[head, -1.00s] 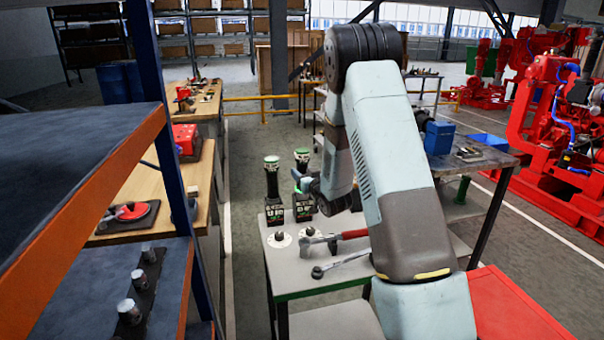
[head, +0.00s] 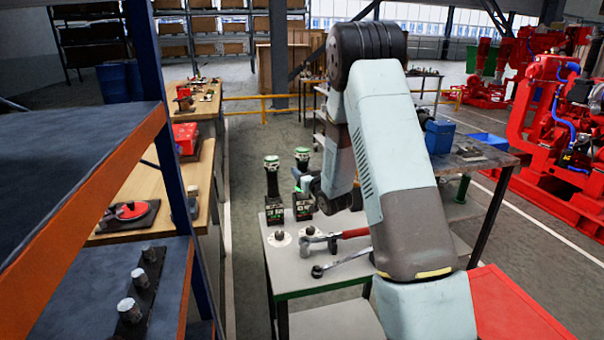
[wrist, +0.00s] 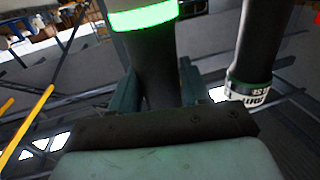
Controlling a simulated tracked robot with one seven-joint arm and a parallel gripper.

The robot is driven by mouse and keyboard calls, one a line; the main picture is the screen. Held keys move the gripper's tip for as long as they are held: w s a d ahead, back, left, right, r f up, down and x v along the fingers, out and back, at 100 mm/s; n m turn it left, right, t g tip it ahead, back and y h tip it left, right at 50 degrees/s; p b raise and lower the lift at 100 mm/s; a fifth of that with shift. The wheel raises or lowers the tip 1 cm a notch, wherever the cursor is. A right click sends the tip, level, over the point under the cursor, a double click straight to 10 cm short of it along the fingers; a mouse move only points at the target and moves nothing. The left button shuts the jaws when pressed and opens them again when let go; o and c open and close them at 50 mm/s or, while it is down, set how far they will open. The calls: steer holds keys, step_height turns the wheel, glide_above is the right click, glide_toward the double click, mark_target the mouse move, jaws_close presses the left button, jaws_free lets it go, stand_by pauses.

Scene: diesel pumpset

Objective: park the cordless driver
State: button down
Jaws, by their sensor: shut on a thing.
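Two black cordless drivers with green bands stand upright side by side at the back left of a small grey-topped table. The left driver (head: 272,185) stands free. My gripper (head: 303,184) reaches in from the right and is shut around the grip of the right driver (head: 303,207). In the wrist view the held driver (wrist: 152,60), with a bright green band, passes between my fingers (wrist: 157,88). The other driver (wrist: 262,50) is at the right there, apart from my gripper. Whether the held driver's base touches the table is hard to tell.
The table (head: 300,284) also carries two pale discs with pegs, the left disc (head: 279,239) and the right disc (head: 308,233), a red-handled hammer (head: 335,239) and a wrench (head: 340,263). A blue-and-orange rack (head: 90,190) stands close at left. A red surface (head: 515,310) is at front right.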

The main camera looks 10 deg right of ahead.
steer(key=shift+f, duration=0.9)
stand_by(0.6)
steer(key=shift+c, duration=2.3)
jaws_free()
steer(key=shift+f, duration=0.1)
steer(key=shift+s, duration=0.1)
steer(key=v, duration=1.3)
steer(key=shift+s, duration=0.25)
steer(key=shift+d, duration=0.1)
